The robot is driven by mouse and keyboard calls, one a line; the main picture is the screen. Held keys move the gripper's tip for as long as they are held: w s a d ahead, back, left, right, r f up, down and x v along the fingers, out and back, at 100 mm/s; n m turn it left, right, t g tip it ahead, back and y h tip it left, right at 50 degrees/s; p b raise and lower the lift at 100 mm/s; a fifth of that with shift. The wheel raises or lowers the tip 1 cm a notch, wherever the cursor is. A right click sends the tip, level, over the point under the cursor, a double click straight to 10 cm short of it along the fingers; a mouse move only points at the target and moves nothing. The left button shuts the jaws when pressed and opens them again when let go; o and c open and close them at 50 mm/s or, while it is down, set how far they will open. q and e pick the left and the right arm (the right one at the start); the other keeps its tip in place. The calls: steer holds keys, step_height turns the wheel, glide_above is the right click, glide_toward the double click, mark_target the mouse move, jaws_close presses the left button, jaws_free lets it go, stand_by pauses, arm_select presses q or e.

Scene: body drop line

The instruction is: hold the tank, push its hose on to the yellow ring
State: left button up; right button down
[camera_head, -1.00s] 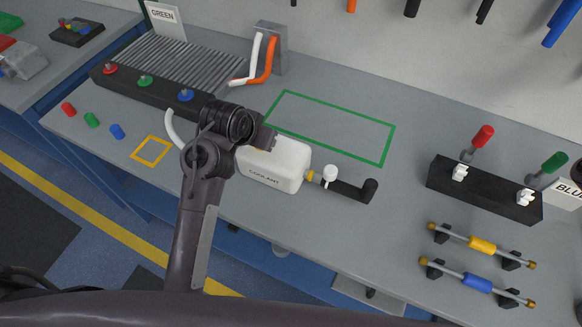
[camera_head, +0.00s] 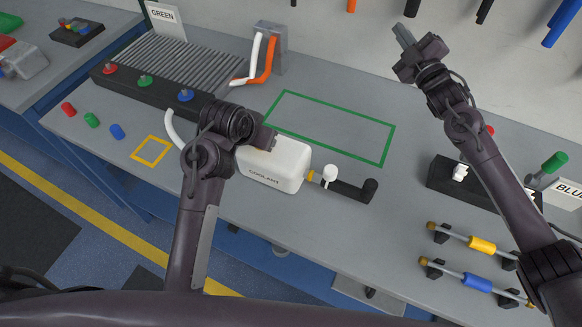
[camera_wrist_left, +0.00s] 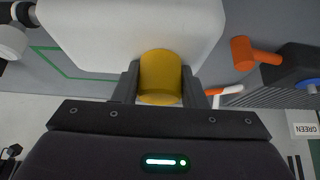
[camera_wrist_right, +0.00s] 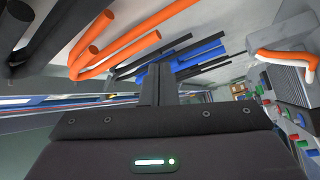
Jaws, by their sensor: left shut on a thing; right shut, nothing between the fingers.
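The white coolant tank (camera_head: 275,165) rests on the grey bench, and its side shows in the left wrist view (camera_wrist_left: 130,30). My left gripper (camera_wrist_left: 160,78) is shut on a yellow cylinder (camera_wrist_left: 160,88) at the tank. A thin yellow ring (camera_head: 310,176) sits at the tank's right end, beside a black pipe (camera_head: 350,189) with a white knob (camera_head: 329,173). A white curved hose (camera_head: 172,126) shows left of my left arm; its ends are partly hidden. My right gripper (camera_head: 404,38) is shut and empty, raised before the wall, away from the tank.
A green outline (camera_head: 385,145) marks clear bench behind the tank; a small yellow outline (camera_head: 138,154) lies at left. A finned block (camera_head: 165,70) stands back left. A black lever block (camera_head: 440,180) and rods with yellow (camera_head: 482,245) and blue (camera_head: 477,283) sleeves are at right, partly behind my right arm.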

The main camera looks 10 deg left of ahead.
steer(key=s+a+n+g+y, duration=0.2)
steer(key=s+a+n+g, duration=0.1)
steer(key=a, duration=0.7)
steer(key=s+a+n+g+y, duration=0.3)
steer(key=s+a, duration=0.1)
steer(key=a, duration=0.6)
steer(key=s+a+r+n+g+h, duration=0.1)
steer(key=s+a+r+n+g, duration=0.45)
steer(key=s+r+n, duration=0.3)
steer(key=s+a+r+n+g+h, duration=0.2)
steer(key=s+a+r+n+g, duration=0.35)
steer(key=s+r+n, duration=0.35)
steer(key=s+d+f+m+g+h, duration=0.1)
steer(key=s+d+f+m+h, duration=0.35)
steer(key=d+f, duration=1)
steer(key=s+d+f+n+h, duration=0.1)
steer(key=d+f+h, duration=0.6)
steer(key=d+f, duration=0.7)
step_height(320, 180, down, 8)
steer(key=d, duration=0.1)
steer(key=shift+s+d+f, duration=0.15)
